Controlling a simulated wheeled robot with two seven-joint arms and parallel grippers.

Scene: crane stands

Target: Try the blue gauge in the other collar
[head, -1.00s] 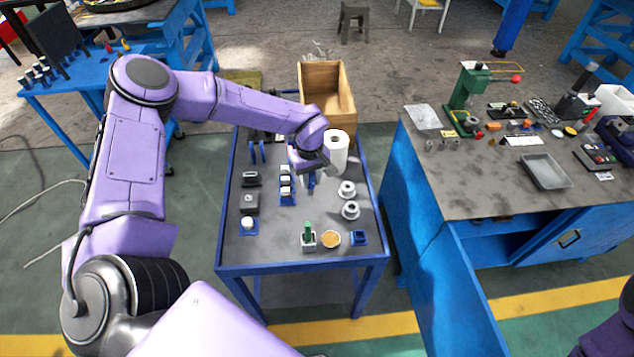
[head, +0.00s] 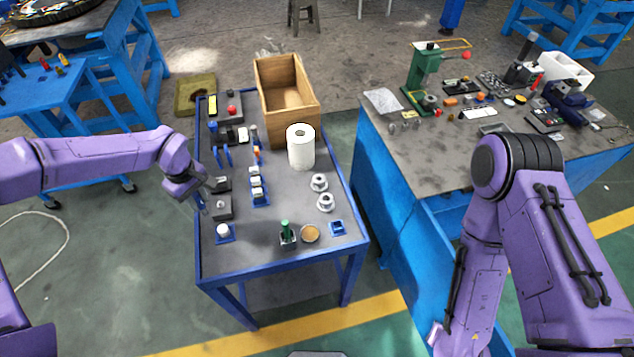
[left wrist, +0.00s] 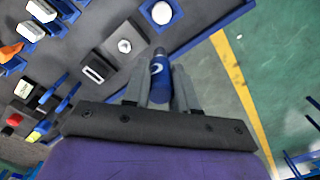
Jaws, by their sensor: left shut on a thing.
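My left gripper (head: 200,202) is at the left edge of the blue-framed table (head: 263,268), beside two dark blocks. In the left wrist view it (left wrist: 160,95) is shut on the blue gauge (left wrist: 158,75), a dark-tipped blue cylinder with a white mark, pointing away from the palm. In the head view I cannot make the gauge out. Two pale flanged rings, which look like the collars, stand on the right of the table: a far one (head: 319,183) and a near one (head: 325,202).
A slotted block (head: 220,184) and a block with a round mark (head: 221,207) lie near the gripper. A white knob (head: 223,230), a green-handled piece (head: 287,232), a paper roll (head: 301,148) and a wooden box (head: 287,92) stand on the table.

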